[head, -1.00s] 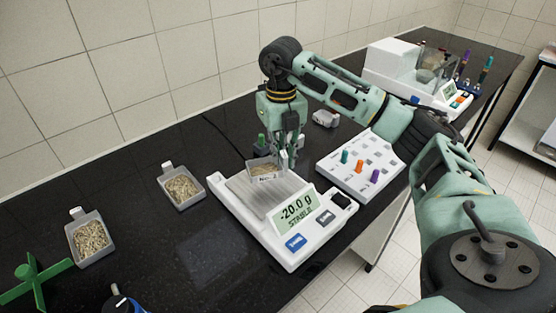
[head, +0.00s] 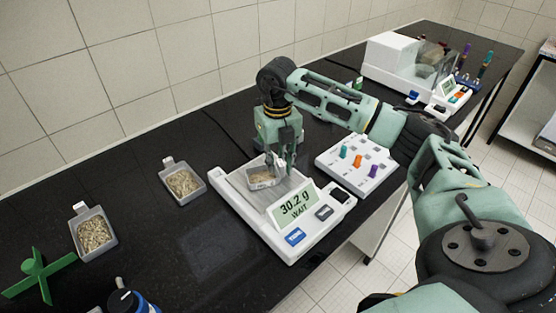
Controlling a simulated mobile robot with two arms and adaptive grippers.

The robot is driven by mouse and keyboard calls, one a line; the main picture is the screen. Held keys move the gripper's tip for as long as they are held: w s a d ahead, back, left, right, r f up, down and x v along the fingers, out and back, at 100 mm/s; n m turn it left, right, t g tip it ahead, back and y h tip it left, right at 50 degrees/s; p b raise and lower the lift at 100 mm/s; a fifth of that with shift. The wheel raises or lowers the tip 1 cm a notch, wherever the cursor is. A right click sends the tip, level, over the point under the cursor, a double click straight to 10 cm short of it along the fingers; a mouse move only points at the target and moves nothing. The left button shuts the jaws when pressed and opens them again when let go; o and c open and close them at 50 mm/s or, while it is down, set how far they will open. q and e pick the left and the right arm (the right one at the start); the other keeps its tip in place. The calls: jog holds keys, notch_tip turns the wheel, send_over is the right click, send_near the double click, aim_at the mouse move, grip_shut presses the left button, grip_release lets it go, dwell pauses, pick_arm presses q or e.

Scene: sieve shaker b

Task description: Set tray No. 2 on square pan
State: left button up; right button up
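Tray No. 2 (head: 262,178), a small clear tray with pale grains, sits on the square pan (head: 285,194) of the white balance, toward its back left. Its label is too small to read now. The balance display (head: 296,205) reads 30.2 g, WAIT. My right gripper (head: 281,164) points down at the back right side of the tray, fingers close around its edge. Whether the fingers still grip it cannot be made out. My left gripper is out of view.
Two grain-filled trays, one nearer the balance (head: 183,184) and one farther left (head: 94,232), stand on the black bench. A green cross-shaped stand (head: 38,268) is at the left edge. A white rack with coloured pegs (head: 372,176) stands right of the balance. An enclosed balance (head: 400,60) stands behind.

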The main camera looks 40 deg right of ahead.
jog(key=shift+o, duration=0.6)
jog(key=shift+r, duration=0.55)
notch_tip(320, 180, up, 11)
jog(key=b, duration=0.1)
jog(key=shift+r+b, duration=0.2)
jog(key=shift+b, duration=0.15)
